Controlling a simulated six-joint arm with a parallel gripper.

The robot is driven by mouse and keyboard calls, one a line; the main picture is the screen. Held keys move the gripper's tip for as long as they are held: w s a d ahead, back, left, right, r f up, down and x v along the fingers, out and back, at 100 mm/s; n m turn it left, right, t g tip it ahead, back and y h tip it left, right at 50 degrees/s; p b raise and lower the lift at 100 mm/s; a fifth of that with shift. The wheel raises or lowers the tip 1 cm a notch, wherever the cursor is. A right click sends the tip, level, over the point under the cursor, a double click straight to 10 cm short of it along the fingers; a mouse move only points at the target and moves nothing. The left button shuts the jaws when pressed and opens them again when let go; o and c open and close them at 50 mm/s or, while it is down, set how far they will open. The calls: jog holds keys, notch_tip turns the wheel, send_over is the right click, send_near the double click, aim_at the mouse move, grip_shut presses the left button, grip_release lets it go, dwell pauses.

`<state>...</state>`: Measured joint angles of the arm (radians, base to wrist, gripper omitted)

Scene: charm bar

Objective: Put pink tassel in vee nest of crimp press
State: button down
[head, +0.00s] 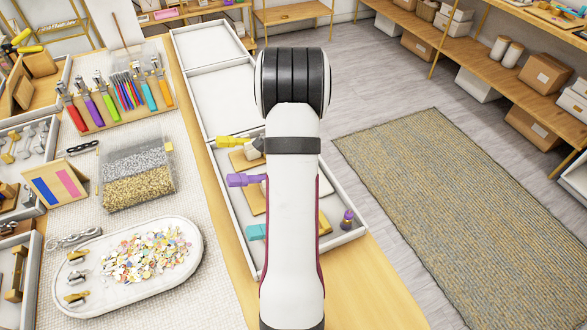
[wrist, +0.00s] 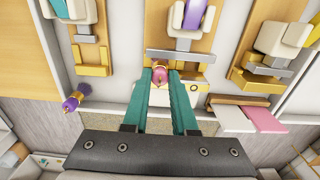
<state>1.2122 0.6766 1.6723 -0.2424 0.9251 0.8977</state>
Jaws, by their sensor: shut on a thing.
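In the wrist view my gripper (wrist: 160,79) has its teal fingers shut on the pink tassel (wrist: 160,75), whose gold cap and ring show between the fingertips. The tassel is just in front of the press with the purple handle (wrist: 196,14). Brass parts (wrist: 190,72) at that press's near end are partly covered by the tassel and fingers. I cannot tell whether the tassel touches them. Which part is the vee nest is not clear. In the head view my arm hides the gripper and tassel; the purple handle (head: 246,180) shows left of it.
A press with a teal handle (head: 257,232) and one with a yellow handle (head: 233,142) flank the purple one. A pink flat piece (wrist: 265,119) lies right of the fingers. A confetti dish (head: 187,233) is far left.

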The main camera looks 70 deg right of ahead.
jog(key=shift+f, duration=0.3)
dwell(0.5)
jog(key=c, duration=0.6)
grip_release()
notch_tip(320, 180, up, 16)
jog(key=shift+f, duration=0.1)
